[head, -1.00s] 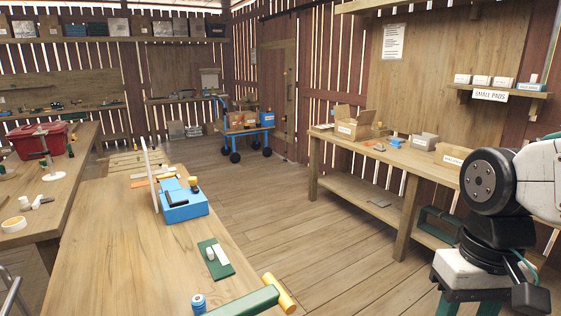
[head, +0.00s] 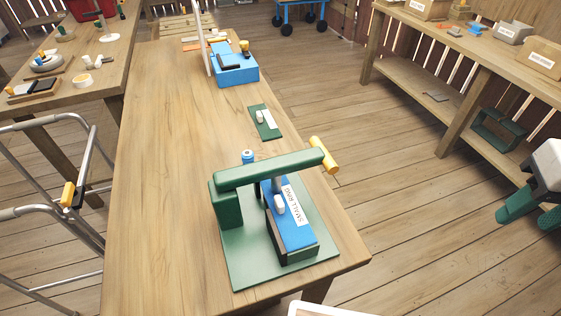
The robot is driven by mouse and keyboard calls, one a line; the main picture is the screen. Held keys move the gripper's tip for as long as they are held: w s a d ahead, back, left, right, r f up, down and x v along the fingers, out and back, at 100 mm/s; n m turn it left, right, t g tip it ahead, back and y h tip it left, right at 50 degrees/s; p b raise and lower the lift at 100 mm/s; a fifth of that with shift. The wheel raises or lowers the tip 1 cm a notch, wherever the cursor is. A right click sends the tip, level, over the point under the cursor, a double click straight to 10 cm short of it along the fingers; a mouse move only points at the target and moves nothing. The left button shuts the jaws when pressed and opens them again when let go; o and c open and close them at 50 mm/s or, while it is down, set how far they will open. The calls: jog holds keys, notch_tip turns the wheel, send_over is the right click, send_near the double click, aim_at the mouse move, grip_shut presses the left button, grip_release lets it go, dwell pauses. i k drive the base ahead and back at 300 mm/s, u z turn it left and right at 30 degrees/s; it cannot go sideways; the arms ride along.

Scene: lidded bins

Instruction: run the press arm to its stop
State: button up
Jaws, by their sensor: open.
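The green press stands on the front part of the near wooden table, on a flat green base plate (head: 237,265). Its press arm (head: 270,168) runs from the green post (head: 226,205) out over a blue block (head: 295,235) labelled "SMALL RING". The arm ends in a yellow handle (head: 323,156) that reaches past the table's right edge. A short grey ram hangs under the arm above a small white piece (head: 279,203); I cannot tell whether they touch. My gripper (head: 534,211) is at the right edge, partly cut off, open and empty, well apart from the handle.
Behind the press are a small blue-and-white roll (head: 248,156), a green plate (head: 265,122) with white pieces and a blue fixture (head: 235,66). A metal walker-like frame (head: 65,190) stands left. A bench (head: 440,70) lines the right. Floor between is clear.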

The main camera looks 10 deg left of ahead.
aim_at(272, 168)
jog(key=u, duration=0.15)
jog(key=k, duration=0.3)
jog(key=u, duration=0.5)
jog(key=i, duration=0.4)
